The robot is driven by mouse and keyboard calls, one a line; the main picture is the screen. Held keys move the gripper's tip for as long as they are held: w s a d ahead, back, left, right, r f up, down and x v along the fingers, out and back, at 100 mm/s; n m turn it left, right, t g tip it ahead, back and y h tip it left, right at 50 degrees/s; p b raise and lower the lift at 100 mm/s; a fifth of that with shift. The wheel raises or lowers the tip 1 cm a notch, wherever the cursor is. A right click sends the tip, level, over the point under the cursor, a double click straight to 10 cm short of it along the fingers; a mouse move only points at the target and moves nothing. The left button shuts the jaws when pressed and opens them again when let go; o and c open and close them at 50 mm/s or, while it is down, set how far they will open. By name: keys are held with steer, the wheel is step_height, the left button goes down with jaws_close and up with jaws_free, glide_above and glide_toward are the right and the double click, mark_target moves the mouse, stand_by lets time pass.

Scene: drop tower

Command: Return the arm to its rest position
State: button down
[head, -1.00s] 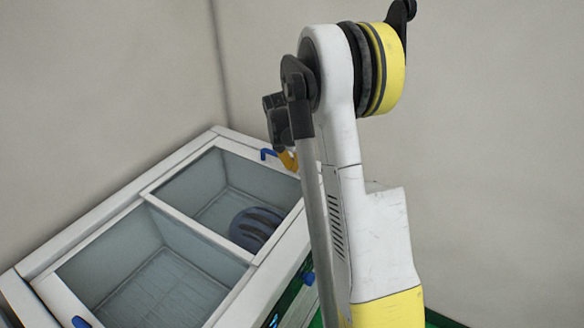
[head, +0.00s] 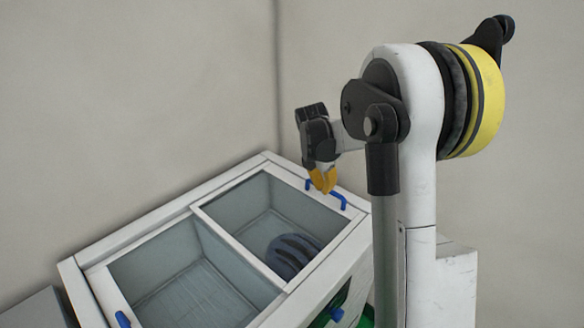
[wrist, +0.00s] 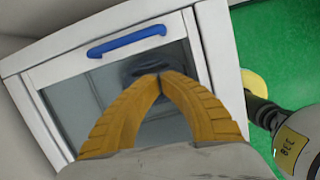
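My gripper (head: 323,180) has yellow-orange fingers and is at the far right corner of the white bin unit in the head view, near a blue handle. In the wrist view the fingertips (wrist: 160,77) meet with nothing visible between them. My arm stands upright and bent at the right of the head view. Its lower part is out of view.
The white bin unit (head: 208,211) has two grey compartments under glassy panels. A dark blue ribbed object (head: 292,256) lies in the right compartment. Blue handles (head: 328,193) sit on its rims. The wrist view shows green floor (wrist: 262,38) at right. Plain walls stand behind.

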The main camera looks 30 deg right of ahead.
steer(key=shift+a+r, duration=0.1)
steer(key=s+a+r+m+t, duration=0.2)
steer(key=s+a+r+m, duration=0.3)
steer(key=a+r, duration=0.25)
steer(key=s+a+r+m+t+y, duration=0.2)
steer(key=s+a+m+t, duration=0.2)
steer(key=s+a+m, duration=1.1)
steer(key=shift+s+a+m+t+y, duration=0.3)
steer(key=shift+s+a+y, duration=0.15)
steer(key=shift+s, duration=0.65)
steer(key=shift+f, duration=0.15)
